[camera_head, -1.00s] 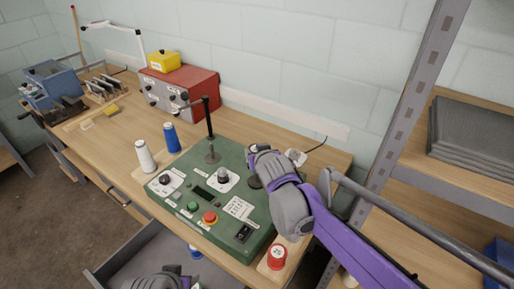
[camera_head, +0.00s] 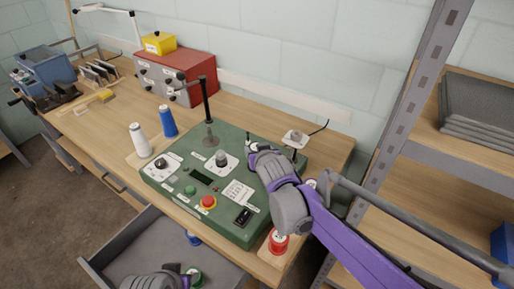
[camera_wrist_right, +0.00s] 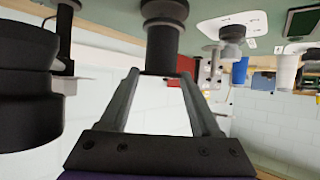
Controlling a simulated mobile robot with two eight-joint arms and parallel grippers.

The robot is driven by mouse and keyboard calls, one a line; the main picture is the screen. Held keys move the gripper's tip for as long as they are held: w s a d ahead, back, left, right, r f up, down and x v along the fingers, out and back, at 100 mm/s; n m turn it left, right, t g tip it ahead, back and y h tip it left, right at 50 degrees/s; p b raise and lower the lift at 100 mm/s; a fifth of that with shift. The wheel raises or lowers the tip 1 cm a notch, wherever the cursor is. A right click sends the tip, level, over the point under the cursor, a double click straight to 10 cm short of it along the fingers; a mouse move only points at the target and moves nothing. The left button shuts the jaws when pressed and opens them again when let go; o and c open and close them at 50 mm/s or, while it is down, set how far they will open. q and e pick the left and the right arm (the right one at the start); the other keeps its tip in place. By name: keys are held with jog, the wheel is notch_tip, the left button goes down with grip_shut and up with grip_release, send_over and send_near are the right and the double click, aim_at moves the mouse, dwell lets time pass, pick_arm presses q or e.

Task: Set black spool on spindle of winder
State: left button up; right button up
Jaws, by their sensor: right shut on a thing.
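The green winder (camera_head: 165,180) stands on the bench with knobs, buttons and labels on top. My right gripper (camera_head: 258,153) is over its right rear part. In the right wrist view, which is upside down, this gripper (camera_wrist_right: 160,76) is shut on the black spool (camera_wrist_right: 163,42), between its two fingers. The spool's far end is close to the green top; whether it touches, and the spindle itself, I cannot tell. The head view hides most of the spool behind the hand.
The open drawer (camera_head: 135,246) holds more spools. A large dark part (camera_wrist_right: 25,75) fills the wrist view's left side.

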jog(key=shift+f+b, duration=0.4)
jog(key=shift+f, duration=0.45)
dwell(0.3)
jog(key=o, duration=1.4)
jog(key=shift+o, duration=0.2)
jog(key=shift+r, duration=0.1)
jog(key=v, duration=1)
jog(key=shift+s+p, duration=0.3)
jog(key=shift+s+r, duration=0.1)
